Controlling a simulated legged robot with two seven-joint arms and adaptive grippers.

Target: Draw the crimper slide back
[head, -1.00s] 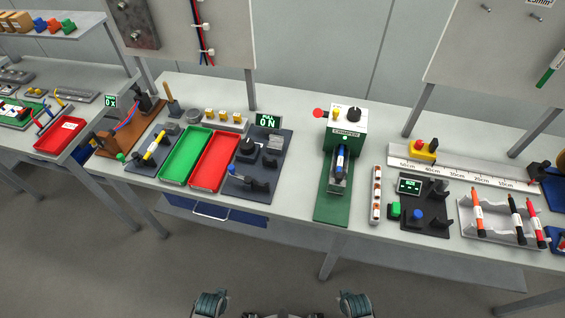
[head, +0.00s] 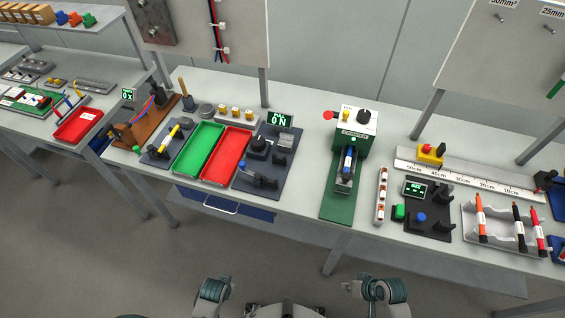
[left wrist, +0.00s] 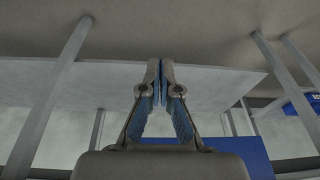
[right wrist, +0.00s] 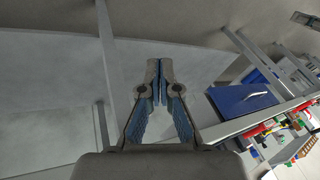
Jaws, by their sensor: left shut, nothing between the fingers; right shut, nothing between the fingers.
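The crimper (head: 355,140) is a green box with a white top, standing on a long green base (head: 338,207) at the middle of the bench in the head view. My right gripper (right wrist: 160,82) is shut and empty in the right wrist view. My left gripper (left wrist: 160,82) is shut and empty in the left wrist view. Both are away from the crimper. Neither wrist view clearly shows the crimper.
A green tray (head: 200,150) and a red tray (head: 228,154) lie left of the crimper, beside a dark fixture (head: 262,175). A white strip (head: 382,195) and a dark button panel (head: 425,215) stand to its right. The bench's front edge lies between my arms and the crimper.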

